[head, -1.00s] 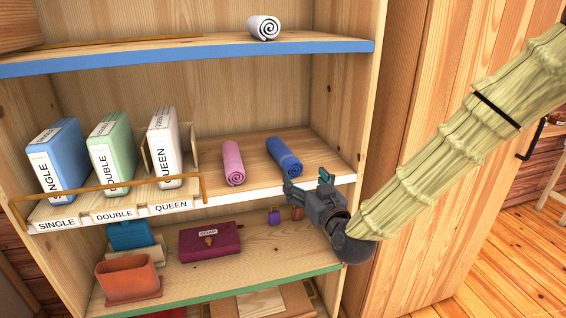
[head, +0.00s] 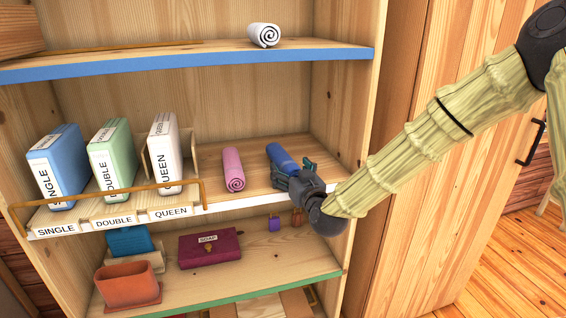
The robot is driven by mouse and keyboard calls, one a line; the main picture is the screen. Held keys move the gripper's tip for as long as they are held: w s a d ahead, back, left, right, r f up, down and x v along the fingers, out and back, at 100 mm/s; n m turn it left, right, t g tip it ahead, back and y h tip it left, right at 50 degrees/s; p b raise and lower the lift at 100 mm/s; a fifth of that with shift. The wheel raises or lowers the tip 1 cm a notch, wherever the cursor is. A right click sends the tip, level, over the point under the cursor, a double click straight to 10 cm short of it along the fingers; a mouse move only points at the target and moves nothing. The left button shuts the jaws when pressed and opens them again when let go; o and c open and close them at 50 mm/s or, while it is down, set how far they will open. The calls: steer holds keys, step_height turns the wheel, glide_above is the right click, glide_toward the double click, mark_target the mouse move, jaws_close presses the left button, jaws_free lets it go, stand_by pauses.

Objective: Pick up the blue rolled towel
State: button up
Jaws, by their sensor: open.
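The blue rolled towel (head: 280,155) lies on the middle shelf, right of the pink rolled towel (head: 233,169). It points from the back of the shelf toward the front. My gripper (head: 290,172) is open at the front end of the blue towel, with its fingers reaching in over the shelf's front edge. The gripper hides the towel's near end. I cannot tell whether the fingers touch the towel.
Blue, green and white labelled packs (head: 112,156) stand at the left of the middle shelf (head: 222,204) behind a wooden rail. A white rolled towel (head: 264,35) lies on the shelf above. A maroon soap box (head: 210,249) and orange pot (head: 128,284) stand below.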

steer(key=shift+c, duration=0.3)
steer(key=c, duration=1.1)
